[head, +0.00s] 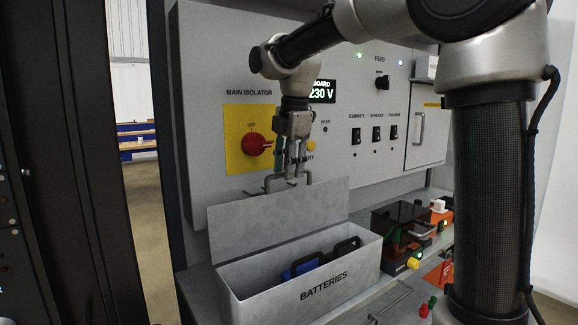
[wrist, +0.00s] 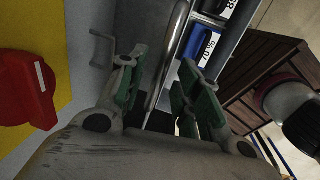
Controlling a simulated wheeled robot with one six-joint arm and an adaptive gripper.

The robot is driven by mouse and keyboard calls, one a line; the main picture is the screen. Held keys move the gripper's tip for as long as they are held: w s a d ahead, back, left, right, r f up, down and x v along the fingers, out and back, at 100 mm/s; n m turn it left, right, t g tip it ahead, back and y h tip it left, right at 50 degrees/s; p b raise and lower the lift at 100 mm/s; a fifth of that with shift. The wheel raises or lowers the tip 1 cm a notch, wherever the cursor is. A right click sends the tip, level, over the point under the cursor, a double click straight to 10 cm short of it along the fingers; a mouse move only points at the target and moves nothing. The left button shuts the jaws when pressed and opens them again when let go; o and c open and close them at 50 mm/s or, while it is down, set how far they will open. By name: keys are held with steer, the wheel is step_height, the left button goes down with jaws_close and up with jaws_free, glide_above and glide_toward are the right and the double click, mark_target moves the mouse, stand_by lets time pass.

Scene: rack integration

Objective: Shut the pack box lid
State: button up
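The grey pack box (head: 305,297), marked BATTERIES, stands on the bench. Its lid (head: 280,215) is open, standing up at the box's back edge and leaning toward the panel. My gripper (head: 291,176) points down at the lid's top edge, by a metal handle (head: 270,183). In the wrist view the gripper's green-padded fingers (wrist: 162,62) are apart, with a metal bar (wrist: 168,52) running between them. The bar looks like the lid handle. I cannot tell whether a finger touches it. Blue and black battery packs (head: 302,266) sit inside the box.
The wall panel (head: 220,60) is close behind the lid, with a red isolator knob (head: 254,144) on a yellow plate beside my gripper. To the right of the box are a dark clear-covered unit (head: 398,232) and small coloured parts (head: 428,305). A dark rack (head: 85,170) stands left.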

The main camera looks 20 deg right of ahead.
steer(key=shift+c, duration=0.2)
jaws_close()
